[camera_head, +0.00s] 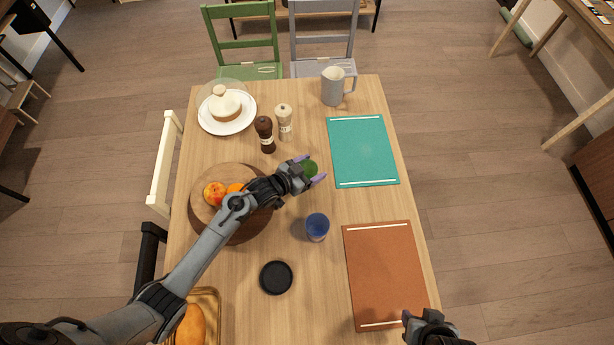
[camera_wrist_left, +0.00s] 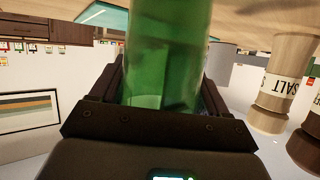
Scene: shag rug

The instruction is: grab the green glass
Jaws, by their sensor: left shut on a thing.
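The green glass (camera_head: 310,168) is between the fingers of my left gripper (camera_head: 313,170), near the middle of the table. In the left wrist view the green glass (camera_wrist_left: 167,50) fills the space between the dark jaws, and the left gripper (camera_wrist_left: 160,95) is shut on it. I cannot tell from these views whether the glass touches the table. My right gripper (camera_head: 432,325) is at the bottom right edge of the head view, by the brown mat, mostly cut off, and its fingers do not show clearly.
A blue glass (camera_head: 317,227) stands close to the left gripper. Salt and pepper mills (camera_head: 285,122) (camera_head: 265,134) stand behind it. A fruit board (camera_head: 205,209) lies under the left arm. A teal mat (camera_head: 362,151), brown mat (camera_head: 385,275), black coaster (camera_head: 276,278) and grey pitcher (camera_head: 333,87) are around.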

